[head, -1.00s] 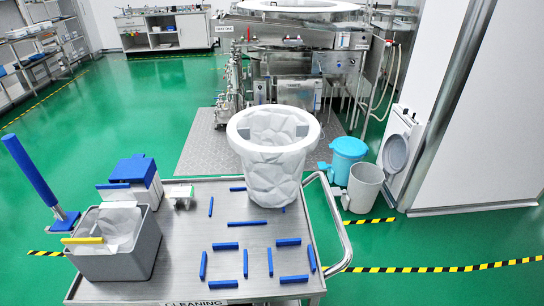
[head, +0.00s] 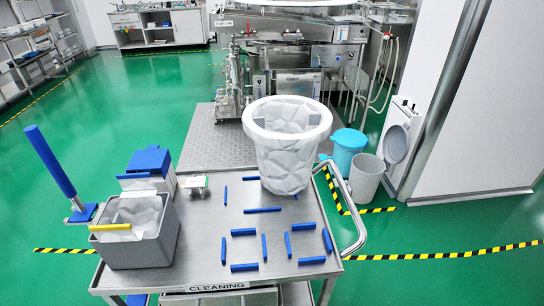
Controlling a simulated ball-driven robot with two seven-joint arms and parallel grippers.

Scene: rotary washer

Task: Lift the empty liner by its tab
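A large white liner (head: 285,166) with a thick round rim and crumpled sides stands upright on the steel cart; two grey tab-like pieces show inside its rim. Its bottom inside is hidden. A grey box (head: 143,254) at the cart's left holds a crumpled white liner (head: 141,211). A yellow bar-like tab (head: 109,227) lies across the front left of that liner. I cannot tell from here whether the box liner is empty. Neither of my grippers is in view.
The steel cart top (head: 208,245) carries several loose blue bars (head: 264,210). A cart handle (head: 352,225), a blue bin (head: 347,150) and a grey bin (head: 368,177) are at right.

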